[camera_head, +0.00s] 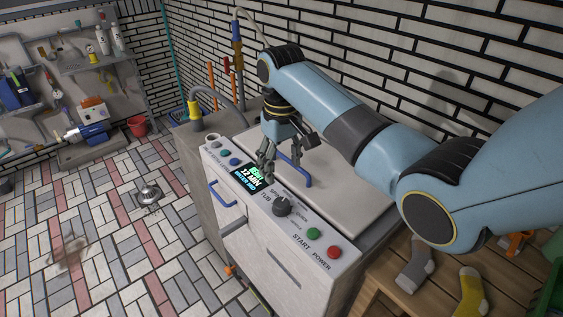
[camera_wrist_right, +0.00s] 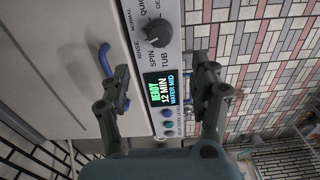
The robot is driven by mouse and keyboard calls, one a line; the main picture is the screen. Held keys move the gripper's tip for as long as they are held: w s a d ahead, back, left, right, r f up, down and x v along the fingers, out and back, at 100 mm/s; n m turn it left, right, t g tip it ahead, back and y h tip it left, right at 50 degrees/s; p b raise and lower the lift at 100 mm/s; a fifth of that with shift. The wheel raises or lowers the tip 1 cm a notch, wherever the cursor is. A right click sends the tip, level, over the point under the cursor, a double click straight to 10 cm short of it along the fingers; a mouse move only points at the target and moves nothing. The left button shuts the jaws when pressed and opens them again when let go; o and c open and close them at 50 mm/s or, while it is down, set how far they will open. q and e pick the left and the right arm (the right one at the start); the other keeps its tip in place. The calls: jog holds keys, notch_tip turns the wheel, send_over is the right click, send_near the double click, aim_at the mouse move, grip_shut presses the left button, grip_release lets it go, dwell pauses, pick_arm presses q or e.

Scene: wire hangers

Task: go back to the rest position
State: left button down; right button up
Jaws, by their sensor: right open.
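My right gripper (camera_head: 286,160) hangs from its blue arm over the top of a white washing machine (camera_head: 285,272), close to the control panel display (camera_head: 249,179). Its two dark fingers are spread apart with nothing between them. In the wrist view the right gripper (camera_wrist_right: 160,84) is also open, with the panel and lit display (camera_wrist_right: 163,89) showing between its fingers. The display there reads 12 MIN and WATER MID. A blue lid handle (camera_head: 295,174) is just beside the fingers; I cannot tell if they touch. My left gripper is not in view.
The lid (camera_head: 345,190) is closed. The panel has a dark knob (camera_head: 283,207), a green button (camera_head: 313,233) and a red button (camera_head: 334,252). Socks (camera_head: 415,266) lie on a wooden bench at the lower right. A brick wall stands behind; tiled floor is open at left.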

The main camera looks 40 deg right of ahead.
jog(key=shift+r, duration=0.1)
dwell(0.4)
jog(key=s+a+f+t, duration=0.1)
jog(key=s+f, duration=0.1)
jog(key=s, duration=1)
jog(key=s+a+r+n+t, duration=0.1)
jog(key=s+r, duration=0.3)
jog(key=s, duration=0.3)
jog(key=s+a+r+t, duration=0.2)
jog(key=s+r, duration=0.2)
jog(key=s, duration=0.4)
jog(key=s+d+f+g+b, duration=0.15)
jog(key=f+b, duration=0.45)
jog(key=f, duration=1.4)
jog(key=d+f+b, duration=0.2)
jog(key=f+b, duration=0.4)
jog(key=f, duration=1.4)
jog(key=s+f+b, duration=0.4)
jog(key=s+f, duration=0.5)
jog(key=f, duration=0.3)
jog(key=s+f+g+b, duration=0.1)
jog(key=s+f+b, duration=0.4)
jog(key=s+f, duration=0.4)
notch_tip(320, 180, down, 3)
jog(key=shift+s+d+f+m+h, duration=0.1)
jog(key=shift+s+d+m+h, duration=0.05)
jog(key=shift+d+m+h, duration=0.2)
